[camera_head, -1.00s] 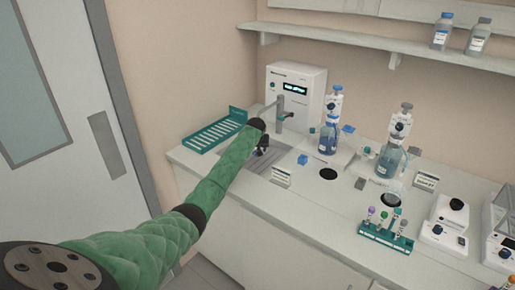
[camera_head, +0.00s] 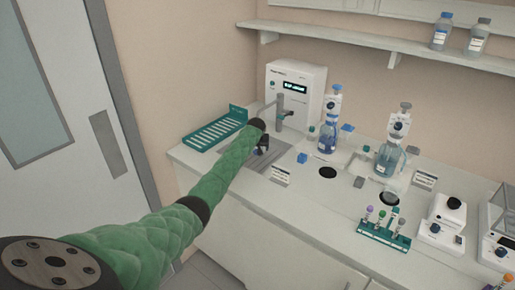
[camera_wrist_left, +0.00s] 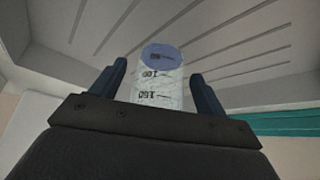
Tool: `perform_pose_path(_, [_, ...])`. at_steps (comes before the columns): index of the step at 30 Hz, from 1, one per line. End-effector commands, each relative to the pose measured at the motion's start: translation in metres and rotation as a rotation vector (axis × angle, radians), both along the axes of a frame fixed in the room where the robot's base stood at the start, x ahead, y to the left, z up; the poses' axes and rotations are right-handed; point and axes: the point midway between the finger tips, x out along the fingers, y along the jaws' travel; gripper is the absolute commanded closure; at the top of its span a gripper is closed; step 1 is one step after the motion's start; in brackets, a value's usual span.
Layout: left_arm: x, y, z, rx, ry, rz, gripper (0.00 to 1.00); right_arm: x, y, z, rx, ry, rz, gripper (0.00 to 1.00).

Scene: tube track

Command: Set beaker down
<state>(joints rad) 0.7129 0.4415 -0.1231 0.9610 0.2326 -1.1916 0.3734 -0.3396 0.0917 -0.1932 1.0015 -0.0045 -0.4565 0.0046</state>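The clear graduated beaker (camera_wrist_left: 159,85) with dark markings and a bluish round end shows in the left wrist view. It stands between the fingers of my left gripper (camera_wrist_left: 158,80), with a visible gap on either side, so the fingers look open around it. In the head view my left gripper (camera_head: 262,145) is low over the grey sink or drainboard area (camera_head: 265,168) at the back left of the counter. The beaker is hard to make out there, behind my arm. Whether it rests on the grooved surface cannot be told. My right gripper is not in view.
A tap (camera_head: 281,107) and a white machine (camera_head: 296,90) stand just behind my left gripper. A teal rack (camera_head: 215,131) lies to its left. Blue-liquid bottles (camera_head: 328,138), a tube rack (camera_head: 385,234) and small devices (camera_head: 444,221) fill the right.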

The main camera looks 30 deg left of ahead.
Motion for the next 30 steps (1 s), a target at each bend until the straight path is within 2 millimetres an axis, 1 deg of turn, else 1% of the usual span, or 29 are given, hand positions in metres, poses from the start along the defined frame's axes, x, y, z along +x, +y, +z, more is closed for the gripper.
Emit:
perform_pose_path(8, [-0.002, -0.001, 0.007, 0.000, -0.002, 0.000, 0.26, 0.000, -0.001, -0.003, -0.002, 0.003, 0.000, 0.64])
perform_pose_path(11, [-0.007, -0.004, 0.016, 0.001, -0.003, 0.000, 0.26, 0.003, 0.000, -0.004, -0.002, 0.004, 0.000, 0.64])
perform_pose_path(14, [-0.015, -0.008, 0.028, 0.001, -0.003, -0.001, 0.26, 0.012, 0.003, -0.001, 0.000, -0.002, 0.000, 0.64])
perform_pose_path(16, [-0.019, -0.011, 0.039, 0.000, -0.003, -0.001, 0.26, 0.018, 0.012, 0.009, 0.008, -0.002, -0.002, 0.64])
perform_pose_path(18, [-0.025, -0.014, 0.051, 0.001, -0.004, -0.002, 0.26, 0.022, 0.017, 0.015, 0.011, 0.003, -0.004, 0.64])
perform_pose_path(25, [-0.042, -0.023, 0.085, 0.001, -0.002, -0.001, 0.26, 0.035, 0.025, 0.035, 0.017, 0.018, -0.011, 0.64])
perform_pose_path(30, [-0.049, -0.027, 0.100, 0.000, -0.001, 0.000, 0.26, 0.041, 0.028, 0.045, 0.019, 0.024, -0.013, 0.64])
